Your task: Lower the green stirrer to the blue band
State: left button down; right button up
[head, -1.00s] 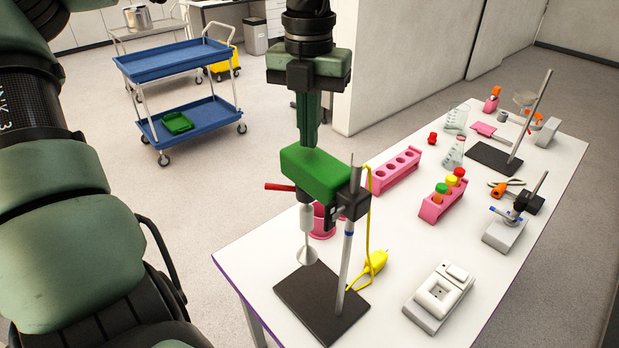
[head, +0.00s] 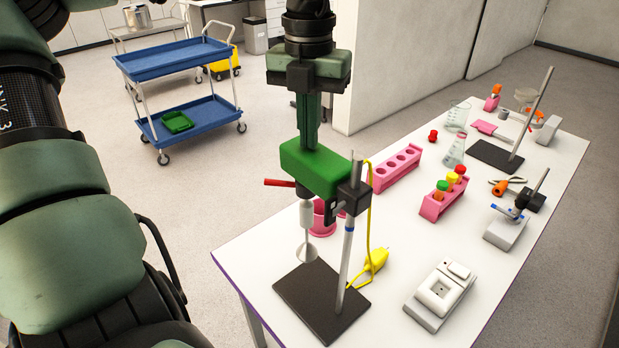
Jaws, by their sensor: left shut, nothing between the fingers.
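The green stirrer (head: 322,170) is clamped to an upright metal rod by a black clamp (head: 353,199). Its shaft and round paddle (head: 307,253) hang down over the dark base plate (head: 320,300). The blue band (head: 348,229) is on the rod a little below the clamp, with a short gap of bare rod between. My left gripper (head: 309,147) comes down from above, its fingers shut and empty. The fingertips are at the top of the green housing; whether they touch it I cannot tell. My right gripper is not in view.
A red handle (head: 281,183) sticks out left of the stirrer. A pink cup (head: 323,222) stands behind it, and a yellow plug with cable (head: 375,260) lies to the right. A pink rack (head: 397,170), a tube rack (head: 437,206) and a white device (head: 438,297) stand farther right.

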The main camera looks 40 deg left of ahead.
aim_at(309, 178)
pick_arm(q)
jog(key=shift+f+b, duration=3.55)
jog(key=shift+f, duration=0.7)
jog(key=shift+f+b, duration=0.6)
jog(key=shift+f, duration=0.05)
jog(key=shift+r, duration=0.1)
jog(key=shift+r+p, duration=2.1)
jog(key=shift+r, duration=0.85)
